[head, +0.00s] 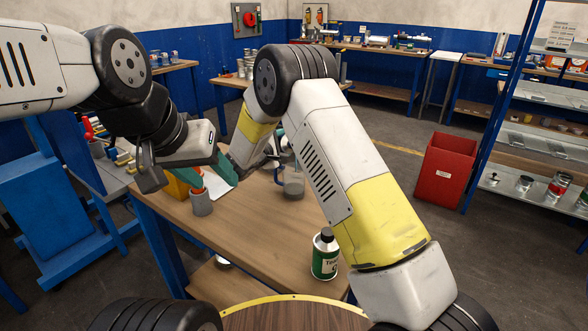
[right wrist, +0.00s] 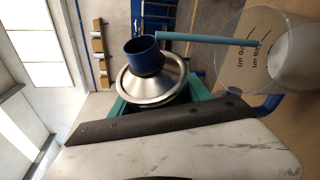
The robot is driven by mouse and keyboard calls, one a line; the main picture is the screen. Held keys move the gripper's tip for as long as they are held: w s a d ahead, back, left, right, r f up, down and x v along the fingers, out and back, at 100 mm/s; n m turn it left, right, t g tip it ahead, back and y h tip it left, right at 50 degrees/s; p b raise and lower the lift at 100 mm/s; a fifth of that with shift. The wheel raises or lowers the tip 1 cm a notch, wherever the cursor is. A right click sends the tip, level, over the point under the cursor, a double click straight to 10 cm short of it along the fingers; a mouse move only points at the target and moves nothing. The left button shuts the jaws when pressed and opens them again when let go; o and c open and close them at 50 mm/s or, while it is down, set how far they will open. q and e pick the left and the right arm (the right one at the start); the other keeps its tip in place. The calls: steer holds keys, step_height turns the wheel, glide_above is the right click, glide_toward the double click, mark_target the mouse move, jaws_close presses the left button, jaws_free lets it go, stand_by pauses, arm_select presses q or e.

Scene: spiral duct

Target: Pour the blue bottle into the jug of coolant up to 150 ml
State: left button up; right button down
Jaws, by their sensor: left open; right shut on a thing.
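My right gripper (right wrist: 150,106) is shut on the metal-shouldered bottle (right wrist: 152,76) with a blue neck. The bottle is tipped, and a thin blue-green stream (right wrist: 205,40) runs from its mouth to the clear jug (right wrist: 285,30). In the head view the jug (head: 293,183) stands on the table, partly hidden by my right arm. Its millilitre marks show in the right wrist view, but I cannot tell the level.
A dark-capped can with a green label (head: 325,256) stands near the table's (head: 255,235) front right. A red bin (head: 446,170) and shelving (head: 540,150) stand at right.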

steer(key=shift+w+a+m+t+p, duration=0.25)
steer(key=shift+m+p, duration=0.2)
steer(key=shift+m, duration=0.25)
stand_by(3.1)
steer(key=shift+d, duration=0.1)
steer(key=shift+s+d+r+n, duration=0.15)
steer(key=shift+s+r+n, duration=0.05)
steer(key=shift+n, duration=0.5)
steer(key=shift+s+d+f+n+g, duration=0.1)
steer(key=shift+s+f+n+g, duration=0.1)
steer(key=shift+f+n+g, duration=0.5)
steer(key=shift+d+r+n, duration=0.1)
steer(key=shift+r+n, duration=0.1)
steer(key=shift+n, duration=0.1)
steer(key=shift+g, duration=0.25)
